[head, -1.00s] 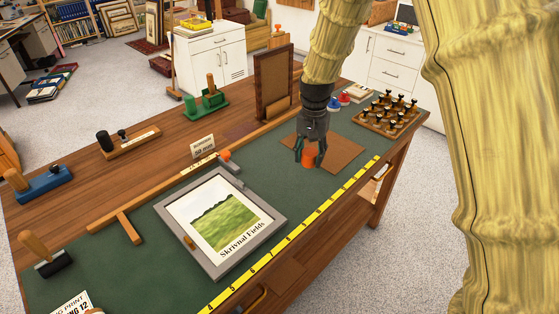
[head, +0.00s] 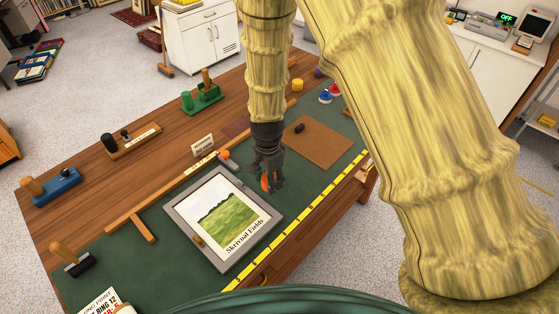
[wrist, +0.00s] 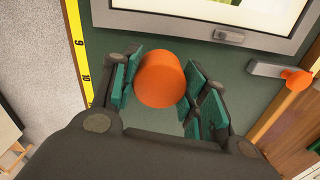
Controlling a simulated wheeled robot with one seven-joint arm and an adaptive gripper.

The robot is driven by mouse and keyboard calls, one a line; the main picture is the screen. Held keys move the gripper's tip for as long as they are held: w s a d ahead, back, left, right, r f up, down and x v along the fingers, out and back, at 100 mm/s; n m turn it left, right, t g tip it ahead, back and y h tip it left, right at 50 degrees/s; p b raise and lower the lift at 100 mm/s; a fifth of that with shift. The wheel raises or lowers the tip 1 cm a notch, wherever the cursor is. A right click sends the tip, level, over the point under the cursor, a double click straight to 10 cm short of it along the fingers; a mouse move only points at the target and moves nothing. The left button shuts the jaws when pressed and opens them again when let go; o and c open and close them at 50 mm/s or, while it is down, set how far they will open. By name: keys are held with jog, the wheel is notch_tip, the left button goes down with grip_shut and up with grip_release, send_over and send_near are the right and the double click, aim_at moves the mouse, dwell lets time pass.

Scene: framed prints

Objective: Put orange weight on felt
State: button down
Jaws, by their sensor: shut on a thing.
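The orange weight (head: 265,182) is a short orange cylinder, seen end-on in the wrist view (wrist: 161,78). My gripper (head: 267,186) is shut on it, with green-padded fingers on both sides, also in the wrist view (wrist: 160,85). The weight is over the green felt-like bench covering (head: 290,200), just right of the grey picture frame. I cannot tell whether it touches the covering. A brown square sheet (head: 322,148) lies behind and right of my gripper, with a small black object (head: 300,127) on it. I cannot tell which surface is the named felt.
The grey frame (head: 270,218) holds a landscape print. A grey block with an orange knob (head: 225,155) sits at its far corner, by a wooden strip (head: 175,183). A yellow ruler (head: 310,222) runs along the front edge. Blue and red items (head: 326,95) stand beyond the sheet.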

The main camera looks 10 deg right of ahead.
jog(key=shift+s+a+m+p, duration=0.25)
jog(key=shift+s+a+p, duration=0.1)
jog(key=shift+s, duration=0.15)
jog(key=shift+s+a+m+p, duration=0.2)
jog(key=shift+s+m+p, duration=0.1)
jog(key=shift+s, duration=0.15)
jog(key=b, duration=0.4)
send_over(307, 180)
jog(key=shift+f, duration=0.75)
jog(key=shift+f+b, duration=1.5)
jog(key=shift+f, duration=0.25)
jog(key=shift+f, duration=0.1)
jog(key=c, duration=0.8)
grip_release()
jog(key=shift+o, duration=0.2)
notch_tip(307, 180, up, 12)
jog(key=b, duration=0.3)
jog(key=shift+b, duration=0.3)
